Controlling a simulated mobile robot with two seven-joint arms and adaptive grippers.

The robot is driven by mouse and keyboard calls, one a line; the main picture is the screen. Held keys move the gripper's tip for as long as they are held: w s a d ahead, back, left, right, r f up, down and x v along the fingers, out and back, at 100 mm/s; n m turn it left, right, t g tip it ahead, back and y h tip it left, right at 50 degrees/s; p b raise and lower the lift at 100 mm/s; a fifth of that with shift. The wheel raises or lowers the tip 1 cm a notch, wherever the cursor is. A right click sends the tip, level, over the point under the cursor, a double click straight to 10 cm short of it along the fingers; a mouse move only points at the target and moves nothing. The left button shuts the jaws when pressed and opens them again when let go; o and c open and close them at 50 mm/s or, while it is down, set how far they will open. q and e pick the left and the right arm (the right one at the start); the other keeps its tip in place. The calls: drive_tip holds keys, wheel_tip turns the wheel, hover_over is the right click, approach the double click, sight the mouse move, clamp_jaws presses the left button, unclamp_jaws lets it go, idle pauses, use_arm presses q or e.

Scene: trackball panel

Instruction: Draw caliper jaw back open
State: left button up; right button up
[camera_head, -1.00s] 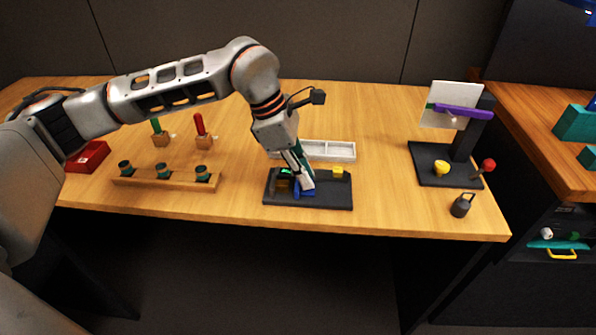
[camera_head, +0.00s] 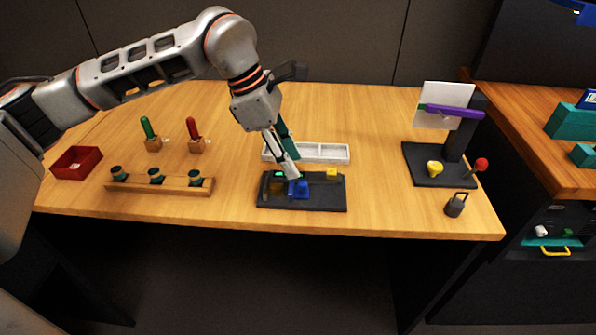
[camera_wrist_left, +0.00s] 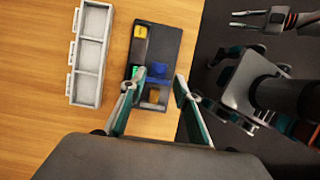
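The caliper panel (camera_head: 325,196) is a dark board near the table's front edge. On it are a blue jaw piece (camera_head: 298,189), a yellow block (camera_head: 331,173) and a small green part (camera_head: 279,174). The panel's bare dark surface (camera_wrist_left: 163,45) also shows in the left wrist view, with the blue piece (camera_wrist_left: 159,70) between my fingers as seen from above. My left gripper (camera_head: 291,165) is open and empty, just above the panel and apart from the blue piece. My right gripper (camera_wrist_left: 237,19) shows only in the left wrist view, off the table, fingers apart.
A white sectioned tray (camera_head: 322,146) lies just behind the panel. A wooden rack (camera_head: 140,187) with dark green knobs and a red box (camera_head: 77,163) stand left. A dark stand with a purple bar (camera_head: 452,111) and a small grey weight (camera_head: 456,205) are right.

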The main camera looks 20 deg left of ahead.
use_arm(q)
drive_tip(key=v, duration=0.6)
drive_tip(key=shift+r, duration=0.2)
drive_tip(key=shift+s, duration=0.1)
